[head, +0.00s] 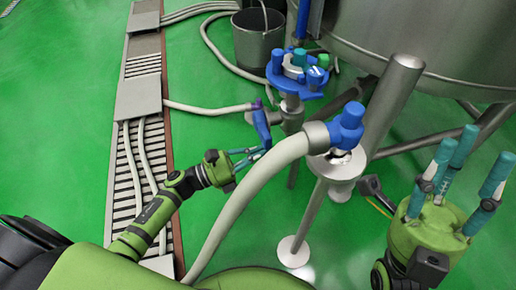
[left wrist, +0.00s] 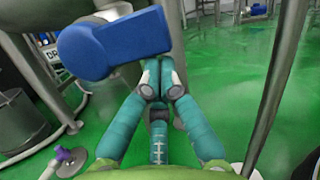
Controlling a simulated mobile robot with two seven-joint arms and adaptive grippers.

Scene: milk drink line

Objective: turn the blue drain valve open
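The blue drain valve handle (head: 262,128) is a flat lever hanging down from a steel pipe fitting below the tank, left of centre in the head view. In the left wrist view a large blue block, which looks like this handle (left wrist: 115,42), is close above and left of the fingers. The left wrist view also shows those fingers (left wrist: 160,92); contact with the handle cannot be told. My right gripper (head: 465,175) is open and empty, fingers up, at the right.
A thick pale hose (head: 238,190) with a blue-capped fitting (head: 347,125) arches right of my left gripper. A blue manifold (head: 297,72) stands above the handle. The steel tank (head: 430,45), its legs and a bucket (head: 258,40) are behind. Green floor is open at the left.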

